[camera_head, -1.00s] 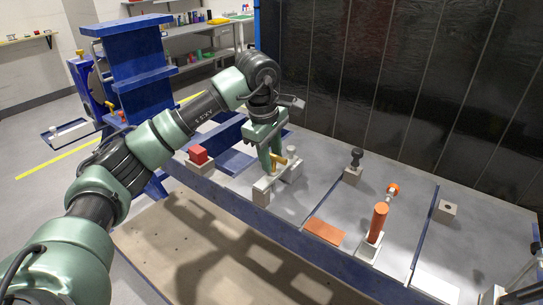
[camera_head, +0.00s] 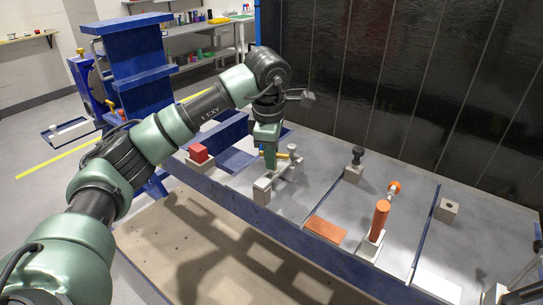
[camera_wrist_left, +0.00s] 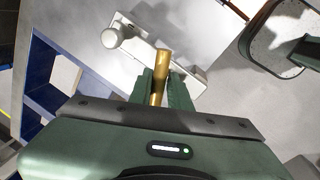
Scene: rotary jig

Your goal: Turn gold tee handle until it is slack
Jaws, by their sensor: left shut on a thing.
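The gold tee handle (camera_wrist_left: 160,72) sits on a light grey jig block (camera_head: 262,194) on the table. In the left wrist view its bar runs between the two green fingers. My left gripper (camera_head: 269,160) reaches it from above and is shut on it; in the left wrist view the fingers (camera_wrist_left: 156,88) close on both sides of the bar. In the head view part of the gold bar (camera_head: 283,156) sticks out to the right of the fingers. The handle's stem is mostly hidden. My right gripper does not show.
A white round knob (camera_head: 292,149) stands close beside the handle. A black knob (camera_head: 357,154) stands further back. Blue rails divide the table.

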